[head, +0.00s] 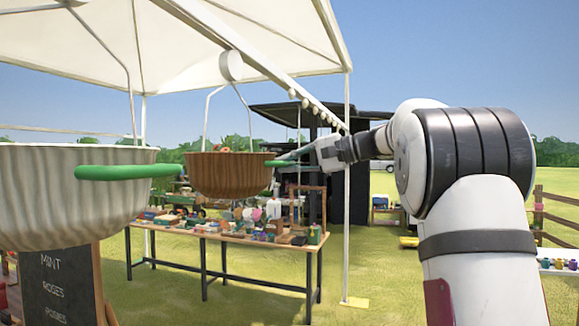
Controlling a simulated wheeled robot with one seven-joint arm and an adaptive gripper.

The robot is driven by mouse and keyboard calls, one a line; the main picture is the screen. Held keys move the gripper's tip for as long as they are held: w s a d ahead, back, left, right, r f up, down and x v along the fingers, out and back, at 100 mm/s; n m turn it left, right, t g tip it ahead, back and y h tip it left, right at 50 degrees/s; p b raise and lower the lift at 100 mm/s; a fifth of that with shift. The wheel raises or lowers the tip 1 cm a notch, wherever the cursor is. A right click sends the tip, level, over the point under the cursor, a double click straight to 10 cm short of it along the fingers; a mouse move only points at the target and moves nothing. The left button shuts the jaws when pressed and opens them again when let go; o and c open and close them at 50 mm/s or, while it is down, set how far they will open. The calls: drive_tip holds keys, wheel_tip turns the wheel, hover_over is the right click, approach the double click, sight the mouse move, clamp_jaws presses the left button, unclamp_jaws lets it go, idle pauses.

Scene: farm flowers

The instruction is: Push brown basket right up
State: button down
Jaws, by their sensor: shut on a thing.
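The brown basket (228,176) hangs from a white wire hanger under the white canopy, left of the middle of the head view. It is round and ribbed, with some reddish content just showing above its rim. A green handle (277,163) sticks out from its right side. My gripper (294,156) reaches in from the right and is shut on this green handle. The fingertips are small and partly merge with the handle in the picture.
A larger pale ribbed basket (60,185) with a green handle (125,172) hangs close on the left. A wooden table (240,244) with many small goods stands below. A white canopy pole (346,200) stands right of the basket. A chalkboard sign (60,288) is at lower left.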

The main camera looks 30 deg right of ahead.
drive_tip(key=shift+r, duration=0.45)
drive_tip(key=c, duration=1.8)
unclamp_jaws()
drive_tip(key=shift+o, duration=0.8)
drive_tip(key=shift+f, duration=0.15)
drive_tip(key=v, duration=1.2)
drive_tip(key=shift+d+f, duration=0.1)
